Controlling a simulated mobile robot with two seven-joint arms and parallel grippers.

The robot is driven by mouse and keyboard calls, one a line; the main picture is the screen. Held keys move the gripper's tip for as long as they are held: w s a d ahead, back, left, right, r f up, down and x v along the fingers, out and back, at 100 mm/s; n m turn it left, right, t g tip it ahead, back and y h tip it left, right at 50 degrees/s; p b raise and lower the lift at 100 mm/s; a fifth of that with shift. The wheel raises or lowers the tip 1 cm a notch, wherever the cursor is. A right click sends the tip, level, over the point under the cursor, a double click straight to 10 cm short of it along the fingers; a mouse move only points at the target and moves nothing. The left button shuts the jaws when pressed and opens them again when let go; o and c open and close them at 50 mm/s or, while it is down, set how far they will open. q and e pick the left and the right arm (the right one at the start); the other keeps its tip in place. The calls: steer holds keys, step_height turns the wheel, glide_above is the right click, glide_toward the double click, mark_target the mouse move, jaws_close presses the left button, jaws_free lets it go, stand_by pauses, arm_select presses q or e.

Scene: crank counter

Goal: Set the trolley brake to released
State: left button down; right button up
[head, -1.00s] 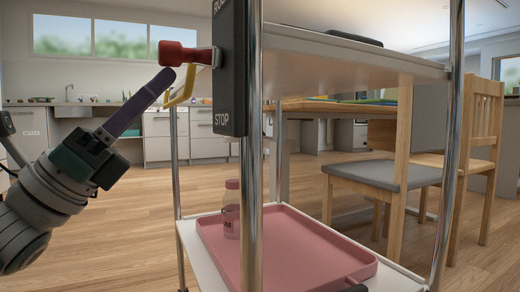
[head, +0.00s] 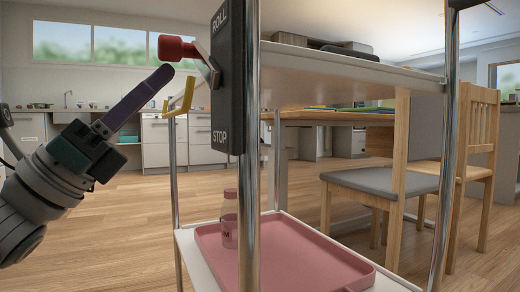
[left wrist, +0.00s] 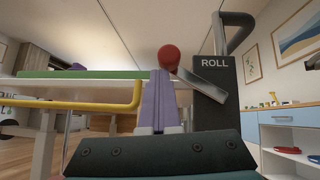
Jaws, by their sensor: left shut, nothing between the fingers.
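The trolley brake is a lever with a red knob (head: 177,49) on a dark plate (head: 228,85) marked ROLL at the top and STOP at the bottom. The lever slants from the plate up and left to the knob, which stands nearer ROLL's height than STOP's. In the left wrist view the knob (left wrist: 168,57) shows beside the ROLL end of the plate (left wrist: 213,90). My left gripper (head: 163,74) is shut and empty, its purple fingertips just below the knob; I cannot tell whether they touch. My right gripper is not in view.
A yellow bar (head: 181,100) sticks out left of the plate, close under the fingers. Chrome posts (head: 249,200) frame the trolley. Its lower shelf holds a pink tray (head: 300,258) and a bottle (head: 230,218). A chair (head: 380,180) stands behind. The floor at left is clear.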

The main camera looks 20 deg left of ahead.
arm_select(q)
steer(key=shift+r, duration=0.15)
steer(key=s+a+f+b, duration=0.3)
steer(key=a+f, duration=0.3)
steer(key=f, duration=0.5)
steer(key=shift+s+a+b, duration=0.25)
steer(key=shift+a+b, duration=0.1)
steer(key=shift+a, duration=0.05)
